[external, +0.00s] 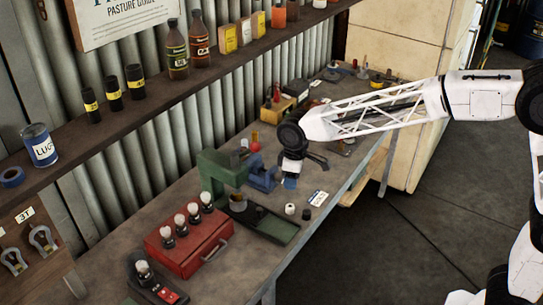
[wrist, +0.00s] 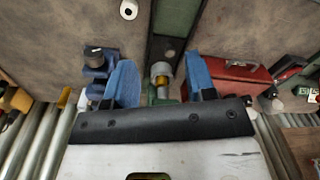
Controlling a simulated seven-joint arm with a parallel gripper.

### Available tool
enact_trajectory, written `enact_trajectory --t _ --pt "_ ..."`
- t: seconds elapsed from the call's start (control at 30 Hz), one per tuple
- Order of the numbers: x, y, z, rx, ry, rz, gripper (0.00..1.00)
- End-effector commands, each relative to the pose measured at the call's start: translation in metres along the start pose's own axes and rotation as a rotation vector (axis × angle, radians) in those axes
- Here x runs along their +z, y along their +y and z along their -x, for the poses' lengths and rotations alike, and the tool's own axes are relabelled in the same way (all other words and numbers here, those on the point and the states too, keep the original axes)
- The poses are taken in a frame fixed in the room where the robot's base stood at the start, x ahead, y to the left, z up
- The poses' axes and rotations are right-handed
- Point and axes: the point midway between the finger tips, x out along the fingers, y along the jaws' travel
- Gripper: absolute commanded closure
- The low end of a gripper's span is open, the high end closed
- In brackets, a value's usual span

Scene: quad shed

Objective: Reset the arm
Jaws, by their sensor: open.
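My white arm reaches in from the right in the external view. My gripper (external: 290,182) points down over the workbench (external: 325,178), to the right of the blue vise (external: 262,176) and green press (external: 222,168). In the wrist view, the two blue fingers of my gripper (wrist: 160,82) stand wide apart. Nothing is held between them. The grey and brass part of the press (wrist: 162,74) shows in the gap, below the fingers. I cannot tell the exact height of the fingertips above the bench.
A red toolbox (external: 190,246) with bulbs on top stands at the near end. A small white roll (external: 290,209), a dark roll and a white card (external: 318,198) lie near the bench edge. A shelf (external: 150,112) with bottles and cans runs along the corrugated wall.

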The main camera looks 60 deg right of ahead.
Motion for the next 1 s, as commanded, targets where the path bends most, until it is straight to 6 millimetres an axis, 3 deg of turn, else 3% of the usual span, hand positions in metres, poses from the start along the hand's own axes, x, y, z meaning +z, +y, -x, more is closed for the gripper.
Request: enact_trajectory --t 0.1,0.43,1.0 --pt "0.031 -0.002 0.018 0.008 0.015 -0.024 0.49" --pt "0.116 -0.009 0.052 0.027 0.049 -0.096 0.49" --pt "0.265 -0.031 0.076 0.055 0.110 -0.218 0.49"
